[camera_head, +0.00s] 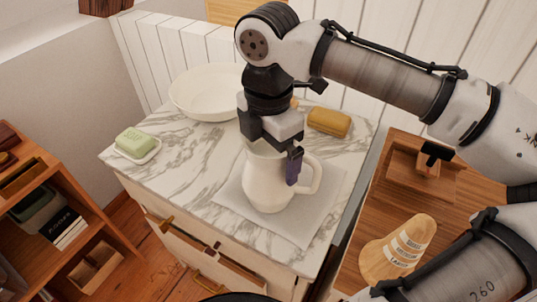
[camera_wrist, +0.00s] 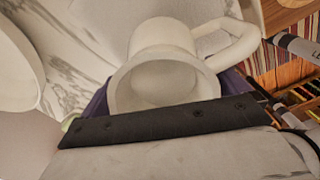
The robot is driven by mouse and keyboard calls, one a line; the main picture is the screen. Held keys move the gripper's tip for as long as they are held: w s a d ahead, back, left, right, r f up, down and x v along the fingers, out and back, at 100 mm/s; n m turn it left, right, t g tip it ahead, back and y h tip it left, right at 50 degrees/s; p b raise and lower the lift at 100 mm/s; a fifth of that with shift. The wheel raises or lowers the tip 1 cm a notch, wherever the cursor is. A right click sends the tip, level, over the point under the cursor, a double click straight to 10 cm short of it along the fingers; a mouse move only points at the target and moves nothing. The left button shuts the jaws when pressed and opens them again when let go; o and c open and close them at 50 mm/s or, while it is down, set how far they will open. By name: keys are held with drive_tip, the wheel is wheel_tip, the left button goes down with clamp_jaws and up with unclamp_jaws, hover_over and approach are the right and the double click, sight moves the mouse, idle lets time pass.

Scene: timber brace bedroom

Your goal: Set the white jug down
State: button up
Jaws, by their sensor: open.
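The white jug (camera_head: 268,182) stands upright on a pale cloth (camera_head: 312,222) on a marble-topped cabinet. Its handle points right in the head view. In the wrist view the white jug (camera_wrist: 165,70) shows its open mouth close below my gripper, with the handle at upper right. My gripper (camera_head: 272,160) is open and points down at the jug's upper part. One purple finger shows in front of the jug near its handle; the other finger is mostly hidden in the head view.
A white basin (camera_head: 205,92) stands behind the jug to the left. A green soap on a dish (camera_head: 137,143) lies at the left edge, and a yellow-brown soap (camera_head: 329,121) lies behind right.

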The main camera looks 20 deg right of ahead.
wheel_tip(320, 180, up, 12)
drive_tip(key=shift+f+p, duration=0.25)
drive_tip(key=shift+p, duration=0.05)
drive_tip(key=shift+r, duration=0.1)
